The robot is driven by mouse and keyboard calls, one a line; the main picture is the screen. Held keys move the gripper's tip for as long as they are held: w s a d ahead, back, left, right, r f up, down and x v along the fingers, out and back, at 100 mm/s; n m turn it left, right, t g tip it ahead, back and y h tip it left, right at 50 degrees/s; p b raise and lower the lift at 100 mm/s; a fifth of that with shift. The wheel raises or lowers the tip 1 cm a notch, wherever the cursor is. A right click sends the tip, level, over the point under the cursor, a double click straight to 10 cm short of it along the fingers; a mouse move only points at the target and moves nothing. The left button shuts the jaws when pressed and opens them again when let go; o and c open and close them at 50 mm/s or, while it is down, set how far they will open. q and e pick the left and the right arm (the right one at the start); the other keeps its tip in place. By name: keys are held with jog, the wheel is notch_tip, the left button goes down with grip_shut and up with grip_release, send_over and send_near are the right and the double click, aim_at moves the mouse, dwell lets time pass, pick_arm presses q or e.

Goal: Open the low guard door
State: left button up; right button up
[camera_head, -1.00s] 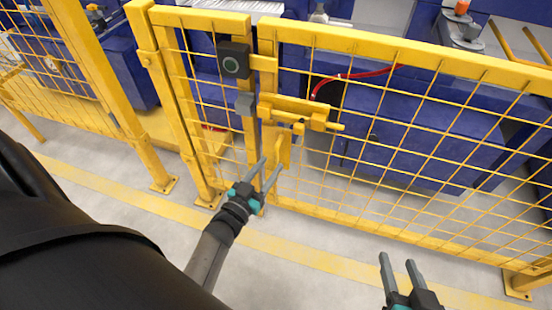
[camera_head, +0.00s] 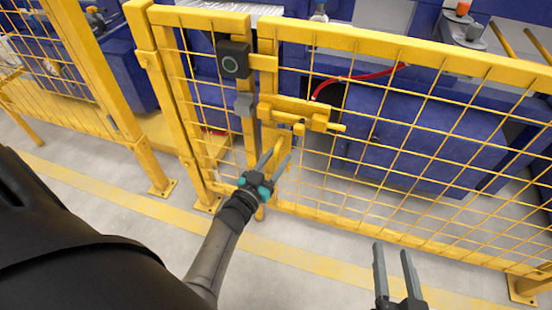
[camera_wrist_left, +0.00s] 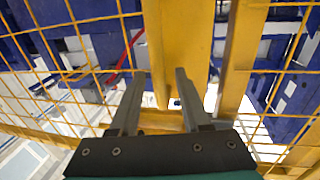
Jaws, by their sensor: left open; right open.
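The yellow mesh guard door (camera_head: 400,52) stands across the right of the head view and looks closed beside the narrow mesh panel on its left. A yellow sliding bolt (camera_head: 300,112) crosses the gap near its upper left. Below the bolt a yellow handle (camera_head: 280,146) hangs on the door's left upright. My left gripper (camera_head: 277,160) is open, with its fingertips at the handle's lower part; contact cannot be told. In the left wrist view a broad yellow bar (camera_wrist_left: 178,40) shows beyond the parted fingers (camera_wrist_left: 160,85). My right gripper (camera_head: 392,250) is open and empty, low in front of the door.
A dark box with a round ring (camera_head: 231,64) and a grey block (camera_head: 245,104) sit at the gap. Yellow posts (camera_head: 95,90) stand left. Blue machines (camera_head: 425,130) and a red hose (camera_head: 355,75) lie behind the mesh. The floor in front (camera_head: 310,285) is clear.

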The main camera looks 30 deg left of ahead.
pick_arm(q)
grip_shut()
dwell(1.3)
